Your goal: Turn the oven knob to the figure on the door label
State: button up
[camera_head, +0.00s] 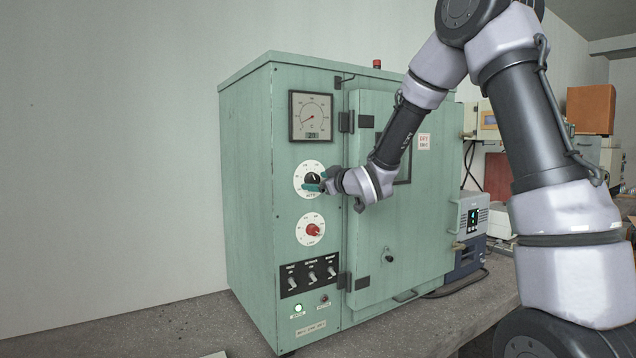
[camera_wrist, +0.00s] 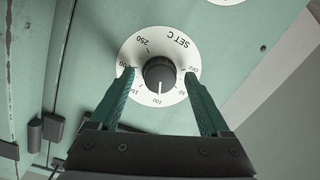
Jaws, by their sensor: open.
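The green oven (camera_head: 245,190) stands on the bench. Its black knob (camera_wrist: 159,73) sits on a round white dial (camera_wrist: 158,40) marked SET C, upside down in the wrist view. The knob's white mark points down in that view, towards a small figure at the dial's bottom. My gripper (camera_wrist: 158,78) is open, one green finger on each side of the knob, with gaps visible to it. In the head view my gripper (camera_head: 320,182) partly covers the dial (camera_head: 303,168). The door label (camera_head: 424,141) has red text reading DRY; its second line is too small to read.
Below the dial is a second dial with a red knob (camera_head: 312,230), then a black switch panel (camera_head: 310,275). A square gauge (camera_head: 310,116) is above. The oven door (camera_head: 400,235) is shut. A blue-grey device (camera_head: 468,240) stands right of the oven.

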jog(key=f+v, duration=0.1)
jog(key=v, duration=0.9)
jog(key=shift+s+d+r, duration=0.25)
jog(key=shift+s+r, duration=0.15)
jog(key=shift+r, duration=0.15)
jog(key=s+d+r+m+g+h, duration=0.1)
jog(key=s+d+m+h, duration=0.3)
jog(key=d, duration=0.3)
jog(key=s+d+r+m+g+h, duration=0.1)
jog(key=s+d+r+m+h, duration=0.1)
jog(key=s+d+m+h, duration=0.3)
jog(key=s+d+m+g+y, duration=0.1)
jog(key=s+m+g, duration=0.1)
jog(key=s, duration=0.7)
jog(key=s+d+f+m+g+y, duration=0.1)
jog(key=s+d+m+g, duration=0.1)
jog(key=s, duration=0.7)
jog(key=shift+d+f+m+g, duration=0.2)
jog(key=shift+m+g, duration=0.6)
jog(key=shift+m, duration=0.3)
jog(key=shift+r, duration=0.1)
